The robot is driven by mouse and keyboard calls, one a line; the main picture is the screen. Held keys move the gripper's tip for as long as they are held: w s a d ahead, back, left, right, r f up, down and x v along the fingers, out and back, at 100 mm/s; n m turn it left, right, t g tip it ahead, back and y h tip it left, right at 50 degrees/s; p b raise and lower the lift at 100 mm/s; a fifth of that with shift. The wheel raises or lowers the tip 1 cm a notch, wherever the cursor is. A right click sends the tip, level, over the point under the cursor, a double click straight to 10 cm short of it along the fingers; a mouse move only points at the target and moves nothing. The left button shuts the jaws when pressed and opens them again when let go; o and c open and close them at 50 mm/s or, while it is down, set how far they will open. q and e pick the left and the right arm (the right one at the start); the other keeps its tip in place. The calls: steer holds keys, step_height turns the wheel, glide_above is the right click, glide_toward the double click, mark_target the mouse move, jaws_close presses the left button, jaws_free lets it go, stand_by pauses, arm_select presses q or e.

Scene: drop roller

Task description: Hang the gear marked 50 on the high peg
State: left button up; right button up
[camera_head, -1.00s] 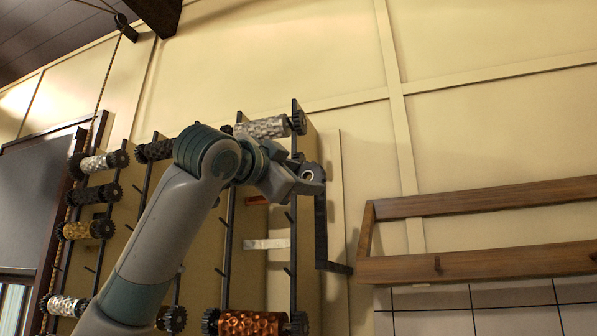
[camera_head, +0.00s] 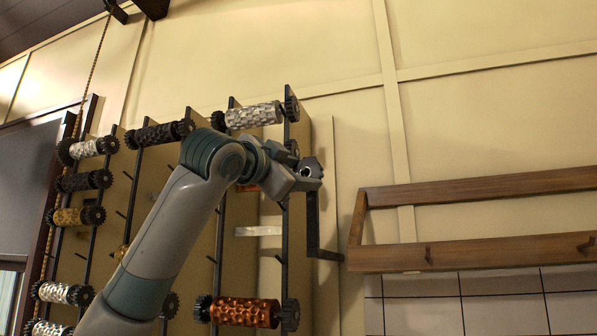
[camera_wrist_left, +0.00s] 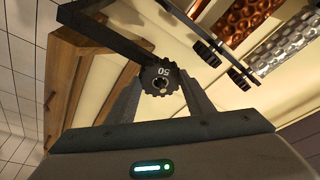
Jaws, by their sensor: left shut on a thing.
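The dark toothed gear marked 50 (camera_wrist_left: 160,78) is between the fingertips of my left gripper (camera_wrist_left: 158,92) in the left wrist view. My left gripper (camera_head: 308,174) is shut on it, raised in front of the right side of the rack. A black L-shaped bar (camera_head: 314,225) hangs below the gripper and appears joined to the gear; it also shows in the left wrist view (camera_wrist_left: 105,33). In the head view the gripper mostly hides the gear. Which peg is the high one, I cannot tell.
A rack with black uprights holds several rollers with black end gears, including a silver one (camera_head: 252,115) and a copper one (camera_head: 245,312). The wooden wall frame (camera_head: 480,251) stands at the right, above white tiles (camera_head: 505,300). The wall between rack and frame is open.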

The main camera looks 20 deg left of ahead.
arm_select(q)
steer(key=o, duration=1.3)
steer(key=shift+o, duration=0.4)
steer(key=shift+s+f, duration=0.1)
steer(key=b+v, duration=1)
steer(key=v, duration=0.7)
steer(key=shift+s, duration=0.15)
steer(key=shift+a, duration=0.1)
